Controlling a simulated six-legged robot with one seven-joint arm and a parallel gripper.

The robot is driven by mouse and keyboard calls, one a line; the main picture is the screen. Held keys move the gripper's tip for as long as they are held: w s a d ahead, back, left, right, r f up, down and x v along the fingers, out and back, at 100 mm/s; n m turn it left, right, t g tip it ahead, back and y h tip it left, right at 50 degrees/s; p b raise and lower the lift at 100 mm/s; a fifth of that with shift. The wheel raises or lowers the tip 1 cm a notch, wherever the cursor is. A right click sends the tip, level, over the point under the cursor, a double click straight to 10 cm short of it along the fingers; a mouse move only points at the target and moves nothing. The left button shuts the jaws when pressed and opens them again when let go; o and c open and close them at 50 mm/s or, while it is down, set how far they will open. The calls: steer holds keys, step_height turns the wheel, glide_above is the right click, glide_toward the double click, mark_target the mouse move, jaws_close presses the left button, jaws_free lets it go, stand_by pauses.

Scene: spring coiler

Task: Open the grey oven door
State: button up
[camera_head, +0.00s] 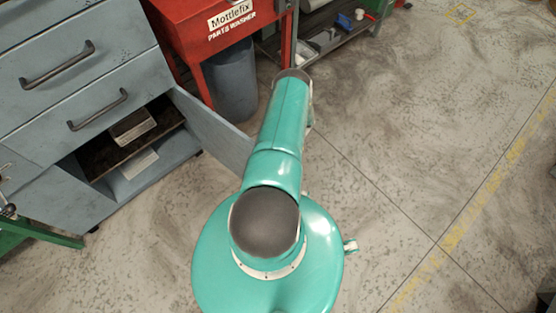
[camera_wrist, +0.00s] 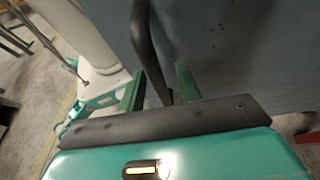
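A broad grey panel (camera_wrist: 230,45) fills the upper right of the wrist view, close to my gripper. I take it to be the grey oven door; its edges are mostly out of view. A dark curved bar handle (camera_wrist: 148,45) stands out from it and runs down between the green fingers. My gripper (camera_wrist: 160,72) is open, with one finger on each side of the handle and a visible gap to it. In the head view my gripper and this panel are not visible; only my teal arm shows.
In the head view, a blue-grey drawer cabinet (camera_head: 75,45) stands left, its lower door (camera_head: 213,132) swung open. A red parts washer (camera_head: 205,35), a grey bin (camera_head: 232,82) and a shelf (camera_head: 325,38) stand behind. The floor right (camera_head: 430,130) is clear.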

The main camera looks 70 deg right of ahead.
steer(key=shift+d, duration=0.1)
steer(key=v, duration=1.3)
steer(key=shift+d+r, duration=0.2)
steer(key=shift+d, duration=0.1)
